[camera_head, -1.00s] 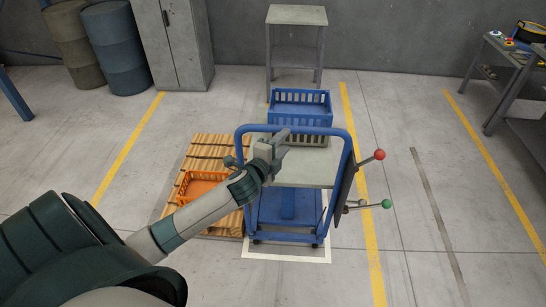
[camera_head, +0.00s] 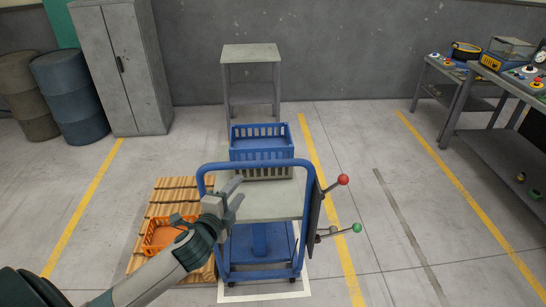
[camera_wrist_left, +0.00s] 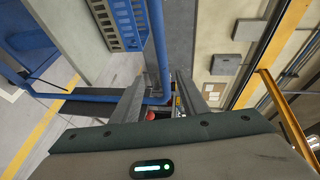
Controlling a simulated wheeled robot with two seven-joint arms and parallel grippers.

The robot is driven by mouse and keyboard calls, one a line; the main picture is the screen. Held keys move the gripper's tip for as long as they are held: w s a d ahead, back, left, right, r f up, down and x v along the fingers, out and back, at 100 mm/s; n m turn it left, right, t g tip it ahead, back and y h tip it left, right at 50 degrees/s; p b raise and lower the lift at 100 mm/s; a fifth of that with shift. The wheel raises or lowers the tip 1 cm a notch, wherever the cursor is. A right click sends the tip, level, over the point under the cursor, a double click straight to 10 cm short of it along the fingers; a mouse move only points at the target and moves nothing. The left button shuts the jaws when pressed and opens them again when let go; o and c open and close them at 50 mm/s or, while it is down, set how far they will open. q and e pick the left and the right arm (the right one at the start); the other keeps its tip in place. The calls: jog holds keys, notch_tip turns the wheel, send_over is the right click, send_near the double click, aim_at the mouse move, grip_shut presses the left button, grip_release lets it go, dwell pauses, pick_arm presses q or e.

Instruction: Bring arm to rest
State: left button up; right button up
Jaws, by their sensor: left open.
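My left arm (camera_head: 165,272) reaches in from the lower left of the head view. Its gripper (camera_head: 238,190) is open and empty, its fingers pointing up and to the right. In the picture it overlaps the left part of the blue cart's handle (camera_head: 258,164); I cannot tell whether they touch. In the left wrist view, the two grey fingers (camera_wrist_left: 158,98) stand apart with nothing gripped, and a blue tube of the cart (camera_wrist_left: 158,45) passes beyond them. My right gripper is in neither view.
A blue crate (camera_head: 261,154) stands behind the handle. An orange crate (camera_head: 160,236) sits on the wooden pallet (camera_head: 183,191) left of the cart. Levers with red (camera_head: 343,179) and green (camera_head: 357,228) knobs stick out right. Floor right of the cart is clear.

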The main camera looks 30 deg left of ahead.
pick_arm(q)
jog(key=s+a+f+n+g+b, duration=0.1)
jog(key=s+f+n+g, duration=0.15)
jog(key=f, duration=1.35)
jog(key=s+a+f+n+g+b, duration=0.1)
jog(key=s+f+n+g, duration=0.2)
jog(key=f, duration=1.3)
jog(key=s+d+f+n+g, duration=0.1)
jog(key=s+f, duration=0.4)
jog(key=f, duration=0.2)
jog(key=s+d+f+g, duration=0.1)
jog(key=s+f+g, duration=0.1)
jog(key=s+f, duration=0.4)
jog(key=s+d+f+n+g, duration=0.2)
jog(key=s+d+f, duration=0.2)
jog(key=s+f, duration=0.3)
jog(key=s+d+f+n+g+h+b, duration=0.1)
jog(key=s+d+f, duration=0.3)
jog(key=s, duration=1.2)
jog(key=s+d+f+n+g+h+b, duration=0.1)
jog(key=s+d+f+n+g, duration=0.2)
jog(key=s+f, duration=0.8)
jog(key=shift+s+d+f, duration=0.4)
jog(key=shift+d+f, duration=0.25)
jog(key=shift+d, duration=0.25)
jog(key=shift+w+n, duration=0.1)
jog(key=shift+n, duration=0.15)
